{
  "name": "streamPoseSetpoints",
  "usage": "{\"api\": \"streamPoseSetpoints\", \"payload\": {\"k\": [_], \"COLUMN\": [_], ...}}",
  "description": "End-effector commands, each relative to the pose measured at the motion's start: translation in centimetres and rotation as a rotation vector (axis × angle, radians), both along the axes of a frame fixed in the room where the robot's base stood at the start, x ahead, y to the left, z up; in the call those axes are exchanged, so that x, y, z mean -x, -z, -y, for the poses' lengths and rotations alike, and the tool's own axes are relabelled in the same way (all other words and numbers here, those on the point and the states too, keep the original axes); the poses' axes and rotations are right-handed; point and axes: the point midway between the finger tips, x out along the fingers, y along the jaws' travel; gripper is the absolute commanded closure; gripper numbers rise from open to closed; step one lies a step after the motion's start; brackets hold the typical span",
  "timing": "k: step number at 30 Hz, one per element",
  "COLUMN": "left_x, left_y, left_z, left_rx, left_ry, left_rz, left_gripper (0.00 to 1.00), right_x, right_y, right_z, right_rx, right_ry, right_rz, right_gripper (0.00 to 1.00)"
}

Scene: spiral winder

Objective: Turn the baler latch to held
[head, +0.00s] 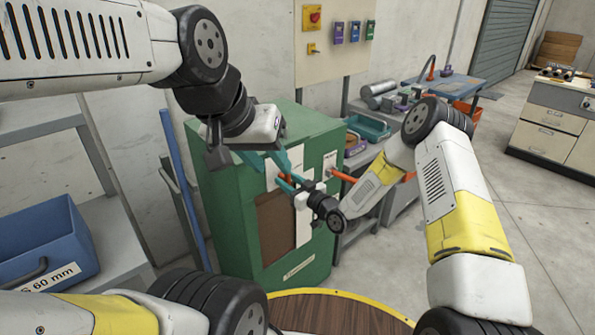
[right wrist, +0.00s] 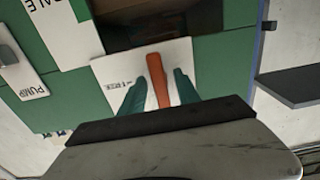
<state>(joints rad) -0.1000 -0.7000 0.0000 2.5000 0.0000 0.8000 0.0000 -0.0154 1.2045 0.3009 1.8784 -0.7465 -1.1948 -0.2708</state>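The green baler (head: 235,215) stands left of centre in the head view. A small orange lever (head: 286,178), which looks like the latch, sits on its front above a brown opening. In the right wrist view the lever (right wrist: 157,82) stands over a white plate (right wrist: 110,71) with small, unreadable lettering. My right gripper (right wrist: 158,88) has its two teal fingers on either side of the lever, with visible gaps. In the head view my right gripper (head: 292,184) is at the baler front. My left gripper (head: 276,166) has its teal fingers spread, close above the right gripper.
A second orange handle (head: 342,175) projects at the baler's right side. A plate marked PUMP (right wrist: 22,72) shows in the right wrist view. A blue bin (head: 45,250) is on the left shelf. A cluttered bench (head: 385,150) stands behind my right arm. Open floor lies right.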

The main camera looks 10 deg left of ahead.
Motion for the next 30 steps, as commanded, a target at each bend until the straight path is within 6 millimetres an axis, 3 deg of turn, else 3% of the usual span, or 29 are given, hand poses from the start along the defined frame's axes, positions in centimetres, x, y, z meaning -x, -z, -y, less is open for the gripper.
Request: {"api": "streamPoseSetpoints", "payload": {"k": [8, 21, 30], "left_x": [0.0, 0.0, 0.0], "left_y": [0.0, 0.0, 0.0], "left_z": [0.0, 0.0, 0.0], "left_rx": [0.000, 0.000, 0.000], "left_ry": [0.000, 0.000, 0.000], "left_rz": [0.000, 0.000, 0.000], "left_gripper": [0.64, 0.64, 0.64], "right_x": [0.1, 4.0, 4.8], "right_y": [-0.1, 0.0, 0.0], "right_z": [0.2, 5.3, 6.2], "right_rx": [-0.002, -0.001, -0.001], "right_ry": [0.000, 0.001, 0.000], "right_rz": [0.001, -0.001, 0.001], "right_gripper": [0.62, 0.62, 0.62]}}
